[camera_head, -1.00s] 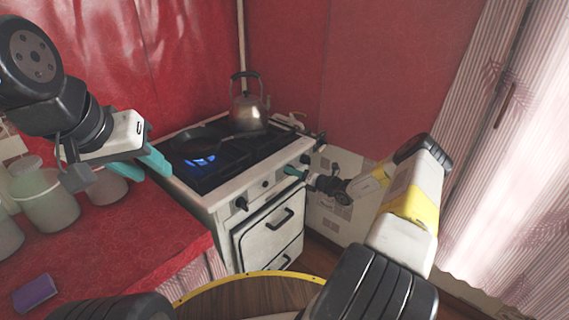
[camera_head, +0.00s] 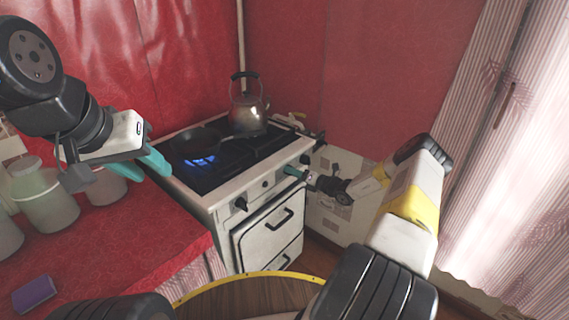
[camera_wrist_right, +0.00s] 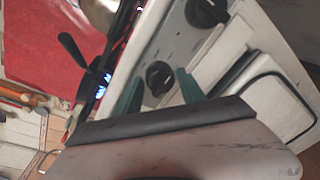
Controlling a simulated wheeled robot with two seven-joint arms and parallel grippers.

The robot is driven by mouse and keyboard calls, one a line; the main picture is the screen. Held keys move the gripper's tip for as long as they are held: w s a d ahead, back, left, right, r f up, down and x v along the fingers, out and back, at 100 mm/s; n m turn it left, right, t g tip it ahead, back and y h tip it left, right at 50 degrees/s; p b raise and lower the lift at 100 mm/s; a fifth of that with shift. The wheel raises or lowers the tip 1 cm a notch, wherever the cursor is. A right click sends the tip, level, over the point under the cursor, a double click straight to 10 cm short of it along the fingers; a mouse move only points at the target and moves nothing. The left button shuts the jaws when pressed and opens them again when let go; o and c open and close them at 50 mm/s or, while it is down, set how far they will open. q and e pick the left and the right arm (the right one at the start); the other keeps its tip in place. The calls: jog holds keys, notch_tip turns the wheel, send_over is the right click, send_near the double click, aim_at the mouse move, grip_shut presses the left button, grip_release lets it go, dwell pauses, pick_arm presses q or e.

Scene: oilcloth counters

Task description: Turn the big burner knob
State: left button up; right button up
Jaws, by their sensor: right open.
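The white stove (camera_head: 215,197) stands in the corner with dark knobs along its front panel. In the right wrist view a round dark knob (camera_wrist_right: 158,77) lies between the two teal fingers of my right gripper (camera_wrist_right: 158,92), with a gap on either side. A second dark knob (camera_wrist_right: 206,12) is further up the panel. I cannot tell which of them is the big burner knob. In the head view my right gripper (camera_head: 292,171) is at the right part of the panel; its open fingers face the front. My left gripper (camera_head: 157,162) hangs by the stove's left edge, its opening unclear.
A metal kettle (camera_head: 248,113) stands at the back. An oven handle (camera_head: 281,218) sticks out below the panel. Jars (camera_head: 48,200) and a purple block (camera_head: 35,294) are on the red counter (camera_head: 130,240).

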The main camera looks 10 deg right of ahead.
jog(key=v, duration=0.7)
jog(key=shift+s+d, duration=0.2)
jog(key=shift+d, duration=0.05)
jog(key=shift+a+r, duration=0.1)
jog(key=shift+r, duration=0.05)
dwell(0.5)
jog(key=s+a+r+n+g, duration=0.5)
jog(key=s+a+r+n, duration=0.25)
jog(key=r+n, duration=0.4)
jog(key=s+a+r+n+g, duration=0.55)
jog(key=a+r+n, duration=0.25)
jog(key=r+n, duration=0.3)
jog(key=s+d+r+n+t+h, duration=0.1)
jog(key=s+r+n+h, duration=0.1)
jog(key=s+r+n, duration=0.3)
jog(key=s+d+r+n+t+h, duration=0.1)
jog(key=s+r+n+h, duration=0.2)
jog(key=s, duration=0.8)
jog(key=s+r+n+t+h, duration=0.1)
jog(key=s+r+n+h, duration=0.2)
jog(key=s+r+n, duration=0.3)
jog(key=s+n, duration=0.1)
jog(key=s, duration=0.1)
jog(key=shift+s+d+r, duration=0.3)
jog(key=shift+s+d, duration=0.1)
jog(key=shift+t, duration=0.25)
